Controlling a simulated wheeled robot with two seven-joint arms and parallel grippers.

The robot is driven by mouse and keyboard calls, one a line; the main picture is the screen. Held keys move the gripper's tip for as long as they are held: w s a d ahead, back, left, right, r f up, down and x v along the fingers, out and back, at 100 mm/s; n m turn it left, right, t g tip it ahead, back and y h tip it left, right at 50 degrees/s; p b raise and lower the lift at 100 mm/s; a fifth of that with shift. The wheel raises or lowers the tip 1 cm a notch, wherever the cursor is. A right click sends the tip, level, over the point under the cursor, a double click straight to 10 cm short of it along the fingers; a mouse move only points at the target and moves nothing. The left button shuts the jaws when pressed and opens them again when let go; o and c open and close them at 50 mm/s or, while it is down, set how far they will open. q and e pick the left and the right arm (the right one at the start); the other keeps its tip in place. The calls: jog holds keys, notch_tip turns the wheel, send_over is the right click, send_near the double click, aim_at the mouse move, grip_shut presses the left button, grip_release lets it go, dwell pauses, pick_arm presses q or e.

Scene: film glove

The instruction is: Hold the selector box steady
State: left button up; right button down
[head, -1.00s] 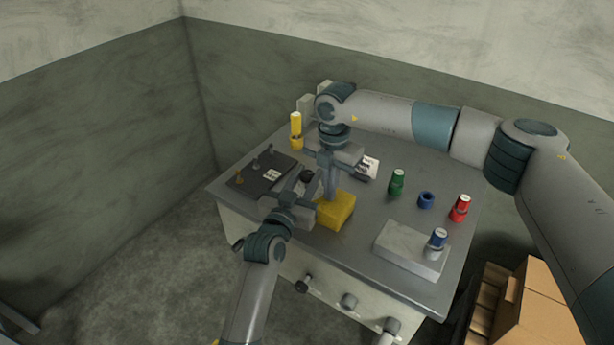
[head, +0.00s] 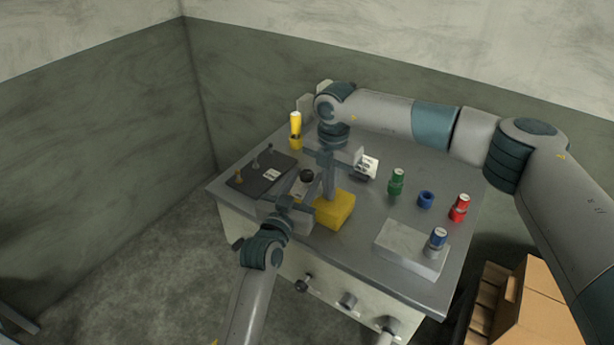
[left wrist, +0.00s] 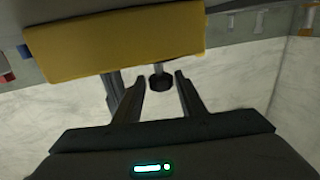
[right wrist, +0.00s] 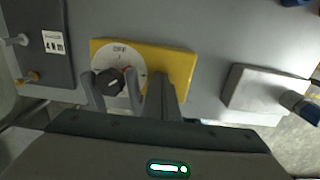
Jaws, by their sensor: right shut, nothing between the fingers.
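The selector box is a yellow block (head: 333,211) on the table. It fills the top of the left wrist view (left wrist: 115,45). In the right wrist view the box (right wrist: 178,65) carries a white dial marked OFF, with a black knob (right wrist: 108,84). My left gripper (left wrist: 160,77) comes in low from the front, fingers open on both sides of the knob, with small gaps visible. My right gripper (head: 331,194) points down at the box beside the dial, fingers together and empty (right wrist: 164,85). Whether its tips touch the box cannot be told.
A dark panel (head: 250,178) with small posts lies left of the box. A yellow post (head: 295,130) stands behind it. Green (head: 396,184) and red (head: 459,208) plugs and a blue ring (head: 426,200) stand right.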

pick_arm(q)
jog(key=v, duration=1)
jog(key=shift+s, duration=0.35)
jog(key=shift+o, duration=0.5)
